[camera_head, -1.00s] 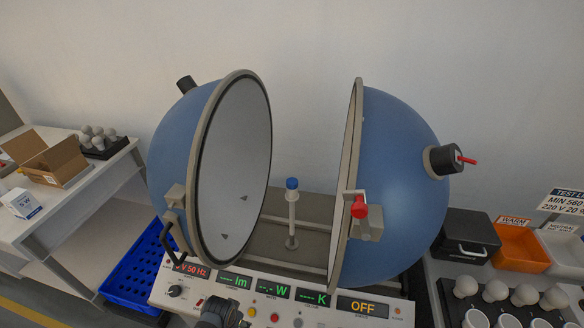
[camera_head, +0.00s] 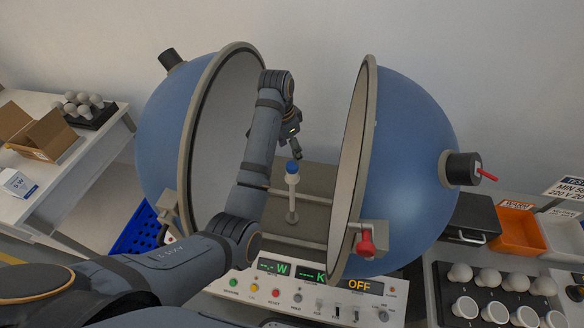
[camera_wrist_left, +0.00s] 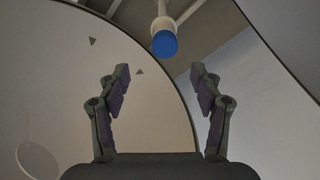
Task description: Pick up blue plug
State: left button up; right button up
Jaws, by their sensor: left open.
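The blue plug (camera_head: 292,167) sits on top of a white upright post (camera_head: 292,200) between the two open halves of the blue sphere. It also shows in the left wrist view (camera_wrist_left: 164,43), at the top centre, beyond the fingertips. My left gripper (camera_head: 292,146) is just above and behind the plug in the head view, apart from it. In the left wrist view its two fingers (camera_wrist_left: 160,78) are spread wide with nothing between them. My right gripper is in neither view.
The left half-sphere (camera_head: 165,150) and right half-sphere (camera_head: 415,170) stand close on both sides of my left arm. The control panel (camera_head: 300,292) lies in front. Trays with bulbs (camera_head: 497,282) stand at the right, and a table with boxes (camera_head: 60,175) at the left.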

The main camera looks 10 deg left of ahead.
aim_at(292, 165)
pick_arm(q)
jog(key=f+p, duration=0.2)
jog(key=shift+w+d+f, duration=0.15)
jog(key=shift+w+f, duration=0.35)
jog(key=shift+f, duration=0.1)
jog(key=shift+f+p, duration=0.4)
jog(key=shift+p, duration=0.1)
notch_tip(292, 165, down, 4)
jog(key=shift+w+r+p, duration=0.1)
jog(key=shift+w+p, duration=0.05)
jog(key=shift+p, duration=0.7)
jog(key=shift+w+f, duration=0.1)
jog(key=shift+f, duration=0.25)
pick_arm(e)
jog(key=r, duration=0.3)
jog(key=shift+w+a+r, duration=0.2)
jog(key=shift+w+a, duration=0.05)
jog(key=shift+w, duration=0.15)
pick_arm(q)
jog(key=c, duration=0.9)
